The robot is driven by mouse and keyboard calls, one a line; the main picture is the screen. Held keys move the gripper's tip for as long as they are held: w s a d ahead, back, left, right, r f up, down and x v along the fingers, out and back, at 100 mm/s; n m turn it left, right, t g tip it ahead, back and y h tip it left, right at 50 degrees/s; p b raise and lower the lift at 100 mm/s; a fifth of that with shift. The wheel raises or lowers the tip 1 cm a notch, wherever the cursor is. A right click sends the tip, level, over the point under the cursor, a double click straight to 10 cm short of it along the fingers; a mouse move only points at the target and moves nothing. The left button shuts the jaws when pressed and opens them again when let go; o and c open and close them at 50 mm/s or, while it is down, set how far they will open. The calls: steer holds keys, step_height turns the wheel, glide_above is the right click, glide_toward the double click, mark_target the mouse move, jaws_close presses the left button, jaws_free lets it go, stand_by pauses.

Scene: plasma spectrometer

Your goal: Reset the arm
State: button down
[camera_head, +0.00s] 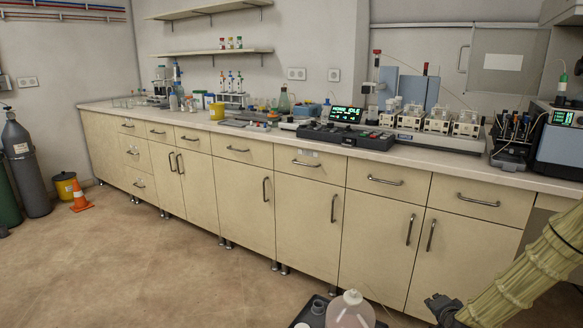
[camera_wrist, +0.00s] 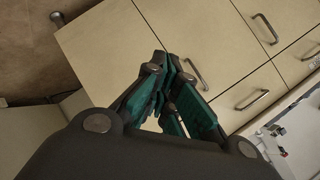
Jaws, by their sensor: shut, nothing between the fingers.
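My gripper shows in the wrist view (camera_wrist: 168,62), its dark fingers with green pads closed together and nothing between them. Behind the fingers are beige cabinet fronts (camera_wrist: 105,45) with metal handles, seen tilted. In the head view my arm, in a yellowish ribbed cover, comes in at the lower right. Its dark end (camera_head: 440,305) is low in front of the cabinets, below the counter top; the fingertips are not clear there.
A long counter (camera_head: 400,155) carries a control panel (camera_head: 345,135), clear-sided units (camera_head: 437,120) and glassware. A large pinkish bottle (camera_head: 350,312) stands in a dark tray at the bottom. Gas cylinders (camera_head: 25,165) and an orange cone (camera_head: 79,196) stand left. The left floor is open.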

steer(key=s+a+f+n+g+y, duration=0.3)
steer(key=s+a+f+n+g, duration=0.35)
steer(key=s+a+f, duration=1.15)
steer(key=s+a+f+n+g, duration=0.2)
steer(key=s+a+n+g, duration=0.15)
steer(key=s, duration=0.95)
steer(key=s+a+f+n+g, duration=0.1)
steer(key=s+a+n+g, duration=0.2)
steer(key=s, duration=1.1)
step_height(320, 180, up, 23)
steer(key=t+p, duration=0.1)
steer(key=p, duration=2.1)
steer(key=shift+s+a+f+p, duration=0.15)
steer(key=shift+a+p, duration=0.15)
steer(key=shift+p, duration=0.05)
